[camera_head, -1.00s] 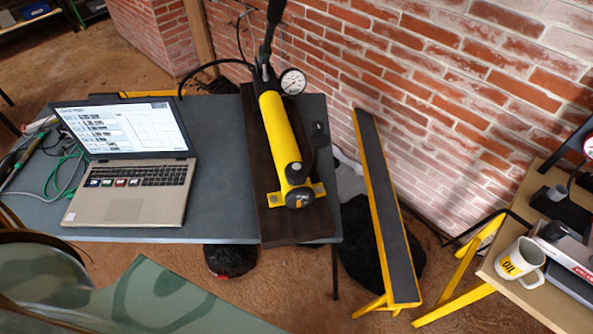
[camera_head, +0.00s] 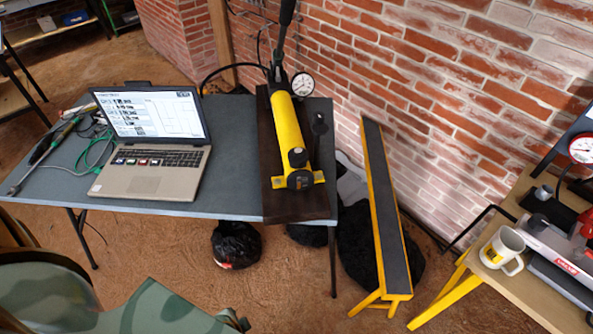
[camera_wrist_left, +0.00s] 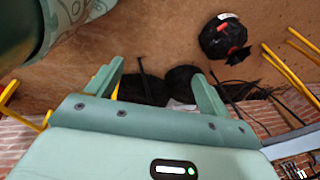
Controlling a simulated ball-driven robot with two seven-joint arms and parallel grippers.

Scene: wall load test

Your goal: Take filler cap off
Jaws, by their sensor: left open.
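The yellow hand pump (camera_head: 289,125) lies on a dark board at the right end of the grey table. A small black cap (camera_head: 298,157), which looks like the filler cap, sits on top of its near end. A dark round end piece (camera_head: 300,180) is just below it. My left gripper (camera_wrist_left: 156,80) is open and empty in the left wrist view. It is above the floor, and the pump is not visible between its fingers. The head view does not show it. My right gripper is in neither view.
An open laptop (camera_head: 152,145) and cables (camera_head: 95,150) occupy the table's left side. A narrow yellow-framed bench (camera_head: 386,215) stands right of the table, before a brick wall (camera_head: 440,110). A mug (camera_head: 502,249) stands on the right bench. Black bags (camera_head: 236,244) lie on the floor.

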